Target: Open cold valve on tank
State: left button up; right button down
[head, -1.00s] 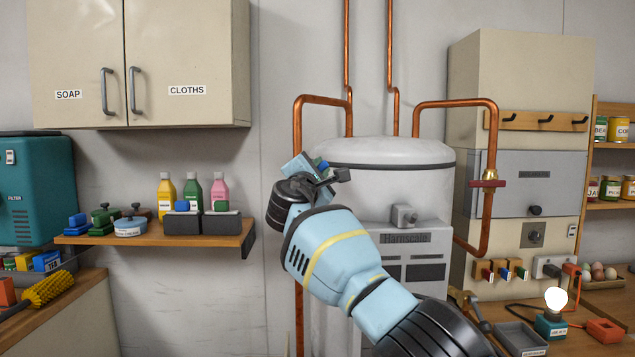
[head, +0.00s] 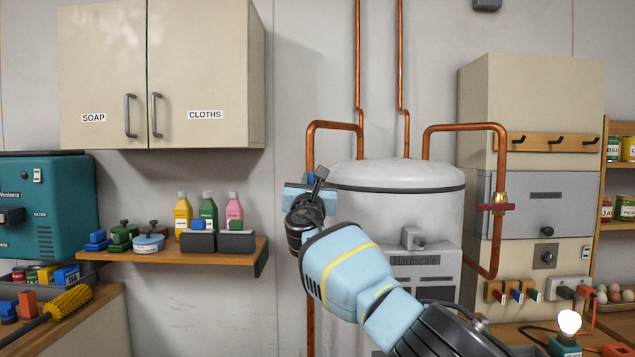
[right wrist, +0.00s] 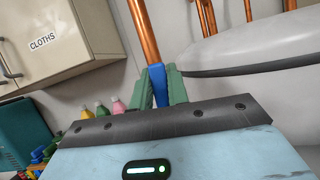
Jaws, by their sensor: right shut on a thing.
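The white tank (head: 390,205) stands in the middle of the head view, with copper pipes at its sides. My right gripper (head: 312,182) is at the left copper pipe (head: 312,140), beside the tank's upper left edge. In the right wrist view its two green fingers are shut on a blue valve handle (right wrist: 156,84), with the pipe (right wrist: 143,32) rising behind. In the head view only a bit of the blue handle (head: 308,177) shows; my gripper and wrist hide the valve body. A red valve handle (head: 495,207) sits on the right pipe. My left gripper is not in view.
A wall shelf (head: 180,254) with bottles and small tubs is left of my wrist. A cupboard (head: 160,75) hangs above it. A tall beige cabinet (head: 530,95) stands right of the tank. Bare wall lies between the shelf and the pipe.

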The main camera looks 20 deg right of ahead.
aim_at(309, 181)
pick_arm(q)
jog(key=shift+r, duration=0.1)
pick_arm(e)
jog(key=shift+w+a+n+y, duration=0.1)
jog(key=shift+a+n+y, duration=0.25)
jog(key=shift+n, duration=0.35)
jog(key=shift+f, duration=0.1)
jog(key=c, duration=1.4)
grip_release()
jog(key=shift+o, duration=0.2)
jog(key=shift+s+p, duration=0.25)
jog(key=shift+p, duration=0.1)
jog(key=p+v, duration=0.2)
jog(key=v, duration=0.1)
jog(key=shift+r, duration=0.2)
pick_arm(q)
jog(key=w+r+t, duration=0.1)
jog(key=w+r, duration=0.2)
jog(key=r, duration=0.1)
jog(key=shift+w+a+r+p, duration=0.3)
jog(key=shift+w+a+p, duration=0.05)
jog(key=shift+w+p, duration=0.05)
pick_arm(e)
jog(key=shift+f+v, duration=0.25)
jog(key=shift+v, duration=2)
